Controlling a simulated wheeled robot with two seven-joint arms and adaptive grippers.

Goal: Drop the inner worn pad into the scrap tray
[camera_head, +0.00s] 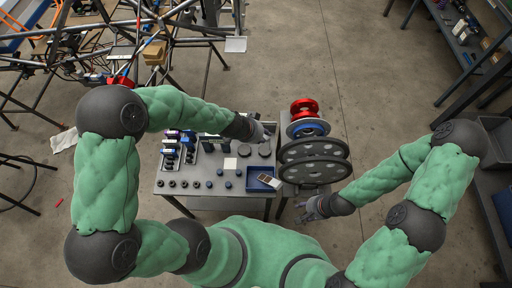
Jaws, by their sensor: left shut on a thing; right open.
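My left gripper (264,133) is above the back right part of the grey work table (203,203). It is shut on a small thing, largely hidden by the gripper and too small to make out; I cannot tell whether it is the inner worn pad. A grey tray-like edge (276,130) shows beside and under this gripper. A blue tray (256,173) sits at the table's front right, with a flat white and dark brown item (269,182) in it. I cannot tell which tray is the scrap tray. My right gripper (313,210) is open and empty, beyond the table's right front corner.
Large grey slotted discs (314,172), a blue disc (308,128) and a red hub (304,108) stand right of the table. Several dark round parts (184,184) and blue and purple bottles (170,150) are at its left. A tube chassis (150,45) stands behind left.

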